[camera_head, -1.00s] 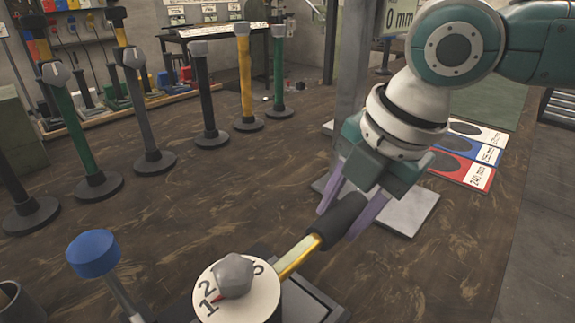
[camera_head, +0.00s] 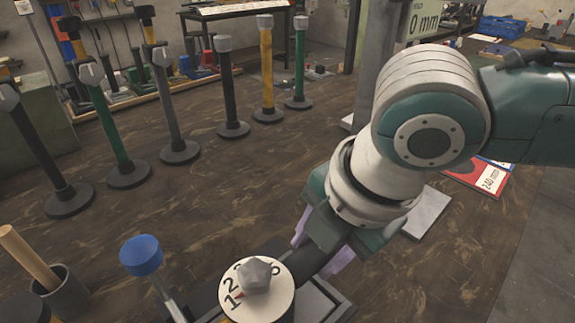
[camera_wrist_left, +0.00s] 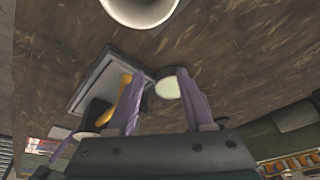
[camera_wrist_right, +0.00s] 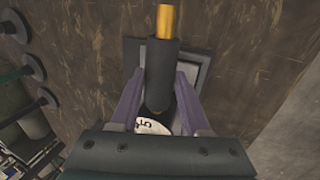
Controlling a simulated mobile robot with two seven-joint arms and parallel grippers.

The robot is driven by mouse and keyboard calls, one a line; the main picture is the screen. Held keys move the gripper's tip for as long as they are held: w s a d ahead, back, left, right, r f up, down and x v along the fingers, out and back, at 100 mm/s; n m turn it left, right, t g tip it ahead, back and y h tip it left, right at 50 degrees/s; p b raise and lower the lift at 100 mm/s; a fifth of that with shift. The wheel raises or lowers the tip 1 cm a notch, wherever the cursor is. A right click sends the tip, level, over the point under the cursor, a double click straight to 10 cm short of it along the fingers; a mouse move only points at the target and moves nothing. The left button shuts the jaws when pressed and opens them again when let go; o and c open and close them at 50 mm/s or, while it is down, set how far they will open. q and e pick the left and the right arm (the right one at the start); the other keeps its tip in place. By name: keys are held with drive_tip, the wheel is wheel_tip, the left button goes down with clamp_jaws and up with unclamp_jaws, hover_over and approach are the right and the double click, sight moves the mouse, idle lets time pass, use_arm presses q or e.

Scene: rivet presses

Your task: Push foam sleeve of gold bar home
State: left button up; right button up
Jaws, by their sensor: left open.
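The black foam sleeve (camera_head: 313,257) lies just behind the dial in the head view, partly covered by my right gripper (camera_head: 318,245). In the right wrist view the sleeve (camera_wrist_right: 163,72) runs between the two purple fingers (camera_wrist_right: 161,85), whose tips lie against its sides. The gold bar (camera_wrist_right: 165,20) sticks out of its upper end there. In the left wrist view the gold bar (camera_wrist_left: 124,98) shows beyond the fingers. My left gripper (camera_wrist_left: 163,105) is open and empty; it is outside the head view.
A numbered dial with a grey knob (camera_head: 255,275) stands close to the sleeve, above a dark base plate (camera_wrist_right: 198,75). A blue-capped post (camera_head: 141,256) stands left of it. A cup (camera_head: 65,295) holds a wooden rod. Several capped posts (camera_head: 175,110) stand behind.

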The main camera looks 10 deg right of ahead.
drive_tip(key=o, duration=0.4)
drive_tip(key=shift+o, duration=0.2)
drive_tip(key=p+v, duration=0.2)
drive_tip(key=v, duration=0.8)
